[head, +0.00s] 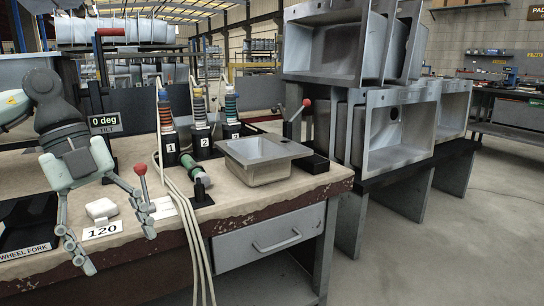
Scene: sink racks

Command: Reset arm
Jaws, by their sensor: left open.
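My left gripper (118,250) hangs at the left of the head view, pointing down in front of the workbench (285,205). Its two fingers are spread wide apart with nothing between them. A lever with a red ball (140,170) stands close to the right finger. My right gripper is not in view.
A metal sink (262,158) sits on the bench, beside numbered stands with coloured rings (200,110) and a green-ended cylinder (174,171). Cables (192,225) hang over the front edge. Stacked sinks (400,125) fill a rack at right. The floor (460,240) at lower right is clear.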

